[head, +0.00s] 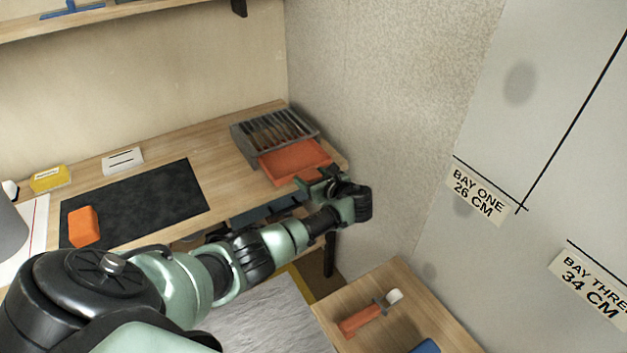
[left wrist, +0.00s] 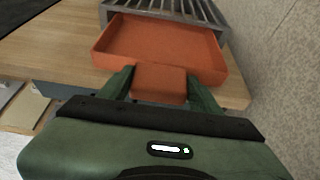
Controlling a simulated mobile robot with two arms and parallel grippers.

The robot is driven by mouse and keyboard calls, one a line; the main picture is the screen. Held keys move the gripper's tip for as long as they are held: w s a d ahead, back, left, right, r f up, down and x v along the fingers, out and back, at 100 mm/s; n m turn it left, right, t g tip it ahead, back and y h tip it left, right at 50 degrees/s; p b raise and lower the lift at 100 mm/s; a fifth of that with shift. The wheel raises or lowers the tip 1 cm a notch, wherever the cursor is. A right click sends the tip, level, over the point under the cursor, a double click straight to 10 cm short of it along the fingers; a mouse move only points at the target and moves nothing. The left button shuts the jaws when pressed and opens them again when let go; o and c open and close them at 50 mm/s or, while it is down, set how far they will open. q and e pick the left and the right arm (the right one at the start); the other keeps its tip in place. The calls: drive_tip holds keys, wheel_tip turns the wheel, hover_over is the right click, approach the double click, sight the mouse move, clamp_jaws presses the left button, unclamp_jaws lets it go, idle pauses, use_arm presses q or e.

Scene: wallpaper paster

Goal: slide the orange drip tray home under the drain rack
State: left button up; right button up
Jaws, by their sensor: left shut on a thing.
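The orange drip tray (head: 293,160) sticks out from under the front of the grey drain rack (head: 273,127) at the right end of the wooden bench. In the left wrist view the tray (left wrist: 160,42) is empty, and its back edge lies beneath the slatted rack (left wrist: 172,8). My left gripper (head: 322,183) is at the tray's front. In the left wrist view its green fingers (left wrist: 160,83) are shut on the tray's front tab. How far the tray reaches under the rack is hidden. My right gripper is not in view.
A speckled wall (head: 375,90) stands close to the right of the rack. A black mat (head: 145,205) with an orange block (head: 84,227) lies left on the bench. A lower wooden top (head: 420,310) holds an orange-handled tool (head: 362,320).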

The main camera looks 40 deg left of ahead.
sight(299, 167)
use_arm(q)
drive_tip(key=shift+w+a+b, duration=0.25)
drive_tip(key=shift+a, duration=0.4)
drive_tip(key=shift+w+a+b, duration=0.2)
drive_tip(key=shift+w+a, duration=0.05)
drive_tip(key=shift+a, duration=0.4)
drive_tip(key=shift+w+a+b, duration=0.35)
drive_tip(key=shift+a+b, duration=0.05)
drive_tip(key=shift+a, duration=0.4)
drive_tip(key=shift+w+a+b, duration=0.3)
drive_tip(key=shift+a+b, duration=0.1)
drive_tip(key=shift+a, duration=0.4)
drive_tip(key=shift+w+a+b, duration=0.35)
drive_tip(key=shift+a+b, duration=0.05)
drive_tip(key=shift+a, duration=0.4)
drive_tip(key=shift+f, duration=0.3)
drive_tip(key=o, duration=1.9)
